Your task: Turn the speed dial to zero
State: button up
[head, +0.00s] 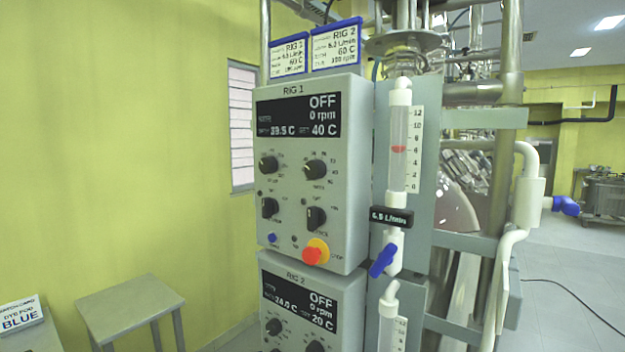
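The RIG 1 control box (345,215) stands upright in the middle of the head view. Its display (299,116) reads OFF, 0 rpm and 40 C. Below it are two round black dials, a left one (268,166) and a right one (316,169); their labels are too small to tell which sets speed. Two black switches, a left one (269,207) and a right one (316,217), sit lower. The RIG 2 box (345,292) below also shows OFF and 0 rpm, with a left dial (274,326) and a right dial (316,346) partly cut off. My gripper is not in view.
A red stop button (313,254) sits low on RIG 1. A flowmeter (397,150) and blue valve handle (383,261) stand close at right. Two blue-framed cards, left (289,57) and right (336,46), top the box. A grey stool (128,300) stands left.

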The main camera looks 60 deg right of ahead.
aim_at(268, 165)
jog(key=z, duration=1.05)
jog(key=k, duration=0.3)
jog(key=z, duration=0.6)
jog(key=i, duration=0.4)
jog(key=u, duration=1.1)
jog(key=i, duration=0.35)
jog(key=u, duration=1.1)
